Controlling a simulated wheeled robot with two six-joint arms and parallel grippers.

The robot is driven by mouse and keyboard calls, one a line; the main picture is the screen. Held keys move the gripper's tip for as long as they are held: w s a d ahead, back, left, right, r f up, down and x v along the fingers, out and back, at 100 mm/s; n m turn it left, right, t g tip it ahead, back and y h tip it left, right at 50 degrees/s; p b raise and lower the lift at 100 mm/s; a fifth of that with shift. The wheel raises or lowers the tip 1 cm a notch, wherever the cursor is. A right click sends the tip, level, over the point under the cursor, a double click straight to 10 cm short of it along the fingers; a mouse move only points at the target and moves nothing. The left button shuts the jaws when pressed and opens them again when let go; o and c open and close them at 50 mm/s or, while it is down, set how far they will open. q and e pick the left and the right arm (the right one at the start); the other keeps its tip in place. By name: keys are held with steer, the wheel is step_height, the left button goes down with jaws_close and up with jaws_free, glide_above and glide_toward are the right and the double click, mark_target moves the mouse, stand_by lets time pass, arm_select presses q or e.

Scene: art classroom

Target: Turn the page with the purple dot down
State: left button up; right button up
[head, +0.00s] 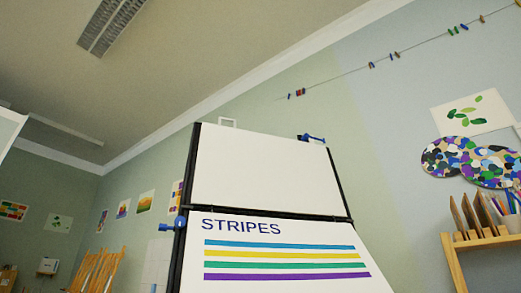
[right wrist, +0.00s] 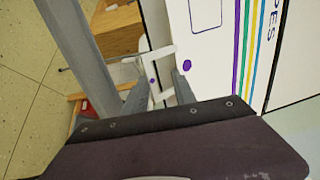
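A flip chart stands in the head view, with a blank white upper sheet (head: 262,170) and a lower page titled STRIPES (head: 290,240) with blue, yellow, green and purple stripes. In the right wrist view the striped page (right wrist: 222,60) is seen sideways. A purple dot (right wrist: 187,65) is near its edge. A smaller purple mark shows on a narrow white piece (right wrist: 153,80) beyond the fingers. My right gripper (right wrist: 160,82) has its fingers apart close to the page edge; I cannot tell whether it touches the white piece. My left gripper is out of view.
Blue clamps (head: 180,222) sit on the chart's dark frame. A wooden shelf (head: 480,240) with brushes and pencils stands to the right. In the right wrist view a wooden piece of furniture (right wrist: 118,28) and a red object (right wrist: 87,106) are behind the gripper.

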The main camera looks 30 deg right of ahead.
stand_by(0.5)
steer(key=s+a+r, duration=0.2)
steer(key=s, duration=0.9)
steer(key=shift+s+r+b, duration=0.2)
steer(key=shift+s+b, duration=0.1)
steer(key=shift+b, duration=0.15)
stand_by(1.0)
stand_by(0.4)
